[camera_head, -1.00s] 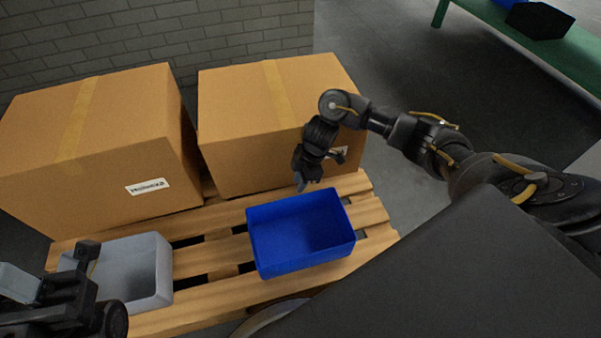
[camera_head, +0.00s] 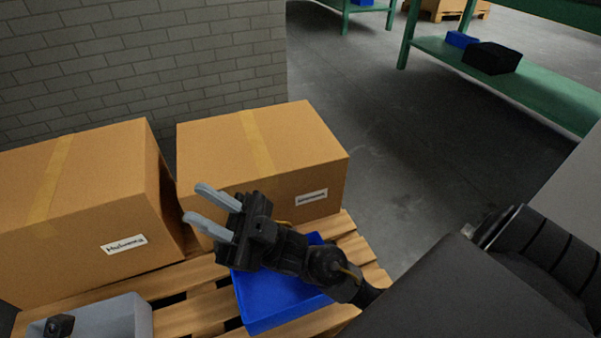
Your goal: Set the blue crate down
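The blue crate (camera_head: 264,308) sits on the wooden pallet (camera_head: 190,312). My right arm passes over it and hides much of its inside and far rim. My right gripper (camera_head: 198,207) is open and empty, its two grey fingers apart and pointing left in front of the right cardboard box. It is clear of the crate's visible walls. Of my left gripper, only a small dark part (camera_head: 58,326) shows by the grey crate at the bottom left; its fingers are not seen.
A grey crate (camera_head: 135,318) stands on the pallet at the lower left. Two large cardboard boxes, left (camera_head: 80,215) and right (camera_head: 290,145), stand behind. A green shelf (camera_head: 535,92) holding a black crate (camera_head: 492,58) and a small blue one (camera_head: 461,39) is at the upper right. Open floor lies between.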

